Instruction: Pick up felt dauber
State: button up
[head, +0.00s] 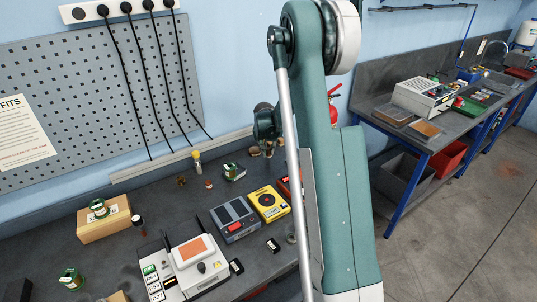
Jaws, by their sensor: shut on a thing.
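My arm crosses the middle of the head view, and its teal wrist part shows behind it at the left. My gripper is not in sight; the arm's links hide the area beyond them. I cannot pick out the felt dauber for certain. Small upright candidates on the dark bench (120,262) are a yellow-capped pale bottle (197,160) near the back edge, a dark bottle with a pale top (138,224) beside the cardboard box, and a small red-topped piece (208,184). Whether anything is held does not show.
A cardboard box (104,224), a white device with an orange panel (192,252), a grey device (234,219) and a yellow device (268,203) crowd the bench. A perforated panel (90,120) with hanging black cables stands behind. A second bench (388,122) is at the right.

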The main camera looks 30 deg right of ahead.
aim_at(269, 149)
notch_tip(269, 149, up, 8)
jog(key=shift+f, duration=0.2)
